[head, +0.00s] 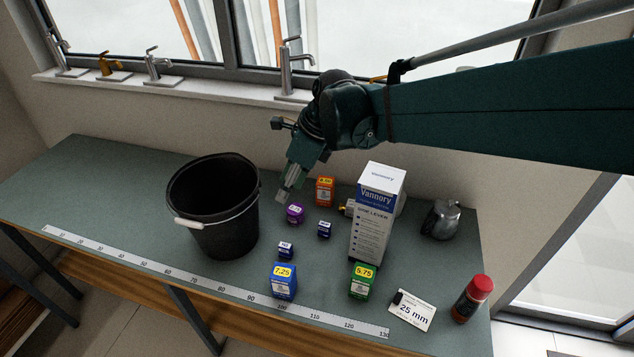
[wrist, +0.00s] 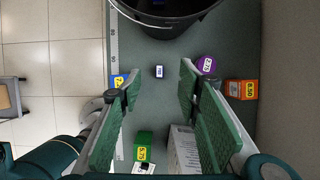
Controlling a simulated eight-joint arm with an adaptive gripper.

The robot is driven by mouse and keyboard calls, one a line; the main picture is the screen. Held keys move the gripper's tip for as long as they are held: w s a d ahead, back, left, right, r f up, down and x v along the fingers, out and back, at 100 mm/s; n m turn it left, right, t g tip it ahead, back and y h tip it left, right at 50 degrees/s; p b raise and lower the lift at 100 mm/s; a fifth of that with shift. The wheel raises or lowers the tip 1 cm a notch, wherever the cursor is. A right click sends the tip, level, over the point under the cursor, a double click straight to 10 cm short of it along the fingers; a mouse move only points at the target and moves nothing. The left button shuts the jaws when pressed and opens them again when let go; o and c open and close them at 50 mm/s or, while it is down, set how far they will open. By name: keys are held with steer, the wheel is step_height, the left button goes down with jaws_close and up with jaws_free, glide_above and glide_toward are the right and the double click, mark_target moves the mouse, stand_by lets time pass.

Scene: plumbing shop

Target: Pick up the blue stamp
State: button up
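In the head view, two small dark blue blocks with white labels lie on the table: one (head: 285,250) behind the blue 7.25 box (head: 282,281), the other (head: 324,230) left of the tall white box. I cannot tell which is the stamp. One small blue block (wrist: 159,72) shows between my fingers in the wrist view, below and apart from them; the other seems hidden there by a finger.
A black bucket (head: 212,205) stands left of the blocks. An orange box (head: 325,191), a tall white Vannory box (head: 372,225) and a green box (head: 362,281) surround them. A ruler strip (head: 215,287) runs along the front edge. The table's far left is clear.

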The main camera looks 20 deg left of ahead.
glide_above(287, 245)
steer(key=d, duration=0.3)
step_height(287, 245, down, 21)
steer(key=shift+s+a, duration=0.15)
steer(key=shift+a, duration=0.05)
steer(key=shift+x, duration=1.35)
steer(key=shift+x, duration=2.6)
steer(key=shift+a, duration=0.1)
steer(key=shift+c, duration=0.2)
steer(key=c, duration=1)
